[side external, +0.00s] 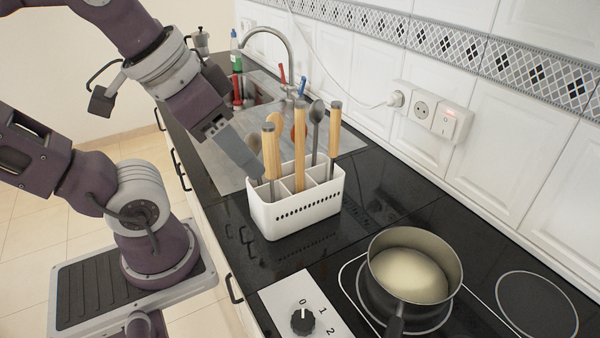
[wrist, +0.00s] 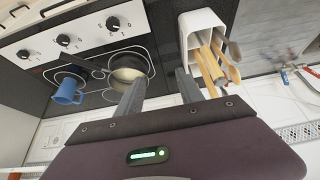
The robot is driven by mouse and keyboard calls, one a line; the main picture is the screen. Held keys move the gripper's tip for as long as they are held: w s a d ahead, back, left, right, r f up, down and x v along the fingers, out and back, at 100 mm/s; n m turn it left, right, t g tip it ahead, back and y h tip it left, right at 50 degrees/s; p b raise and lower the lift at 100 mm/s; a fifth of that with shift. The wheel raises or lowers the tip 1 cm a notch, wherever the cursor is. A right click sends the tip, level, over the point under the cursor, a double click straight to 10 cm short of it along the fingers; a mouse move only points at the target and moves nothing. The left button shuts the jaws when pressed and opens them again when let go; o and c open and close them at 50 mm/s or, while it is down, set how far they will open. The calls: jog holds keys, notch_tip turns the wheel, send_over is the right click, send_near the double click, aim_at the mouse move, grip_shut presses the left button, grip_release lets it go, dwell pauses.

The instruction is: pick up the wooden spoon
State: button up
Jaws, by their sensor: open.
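A white utensil holder (side external: 295,222) stands on the black counter with several utensils upright in it. A second tan rounded head (side external: 277,120) shows behind; I cannot tell surely which is the wooden spoon. My gripper (side external: 256,174) is at the holder's left rim, close to the utensils. In the wrist view my gripper (wrist: 158,84) has its fingers apart with nothing between them; the holder (wrist: 201,22) and wooden utensils (wrist: 210,66) lie beyond, to the right.
A pot (side external: 412,272) with pale contents stands on the hob, right of the holder. A blue mug (wrist: 68,92) shows in the wrist view. A sink tap (side external: 275,38) and bottles are behind. Wall tiles and a socket (side external: 421,110) bound the counter's right side.

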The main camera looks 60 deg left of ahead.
notch_tip(320, 180, up, 4)
jog(key=m+g+y, duration=0.6)
jog(key=m+y, duration=0.8)
jog(key=m, duration=0.1)
send_over(296, 116)
jog(key=s, duration=0.6)
jog(key=f, duration=0.1)
jog(key=d+f, duration=0.1)
jog(key=shift+f, duration=0.4)
jog(key=w+d+r+m+t+y, duration=0.1)
jog(key=w+d+m+t+y, duration=0.1)
jog(key=w+m+t+y, duration=0.15)
jog(key=shift+m, duration=0.85)
jog(key=f, duration=0.2)
jog(key=w+f, duration=0.1)
jog(key=f, duration=0.1)
jog(key=w+f, duration=0.1)
jog(key=f, duration=0.1)
jog(key=shift+w+d, duration=0.1)
jog(key=shift+d, duration=0.25)
jog(key=a, duration=0.2)
jog(key=w+a+f, duration=0.1)
jog(key=a, duration=0.3)
jog(key=shift+w+f, duration=0.35)
jog(key=shift+w+a, duration=0.1)
jog(key=shift+a, duration=0.4)
grip_shut()
